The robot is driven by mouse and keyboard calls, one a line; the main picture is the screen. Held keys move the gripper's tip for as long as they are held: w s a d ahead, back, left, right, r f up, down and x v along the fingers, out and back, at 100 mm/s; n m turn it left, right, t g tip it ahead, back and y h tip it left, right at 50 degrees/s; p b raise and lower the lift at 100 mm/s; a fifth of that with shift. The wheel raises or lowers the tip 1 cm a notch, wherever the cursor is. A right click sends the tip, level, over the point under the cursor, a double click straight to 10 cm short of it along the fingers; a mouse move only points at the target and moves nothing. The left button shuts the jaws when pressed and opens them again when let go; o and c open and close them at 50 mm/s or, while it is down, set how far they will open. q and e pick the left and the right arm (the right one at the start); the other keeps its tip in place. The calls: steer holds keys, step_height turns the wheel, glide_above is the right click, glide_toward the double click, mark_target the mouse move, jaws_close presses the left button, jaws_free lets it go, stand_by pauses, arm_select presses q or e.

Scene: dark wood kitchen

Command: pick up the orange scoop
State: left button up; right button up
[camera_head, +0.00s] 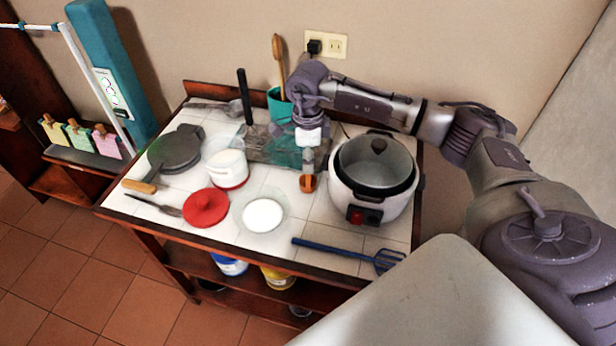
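The orange scoop (308,184) is small in the camera_head view, at the middle of the tiled table top, just left of the rice cooker. My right arm reaches in from the right over the cooker, and my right gripper (309,160) points down directly above the scoop. The gripper's fingers and the scoop's upper part overlap in this view, so I cannot tell whether they touch or whether the fingers are open or shut. My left gripper is not in view.
The rice cooker (350,200) stands close on the right. A glass bowl with white contents (263,214), a red lid (206,207), a white-filled container (228,168) and a blue slotted spatula (340,252) lie around. A clear rack (262,147) stands behind.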

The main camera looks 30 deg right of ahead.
steer(key=shift+c, duration=1.2)
jaws_close()
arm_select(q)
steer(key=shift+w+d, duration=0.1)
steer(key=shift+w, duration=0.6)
arm_select(e)
steer(key=shift+r, duration=0.1)
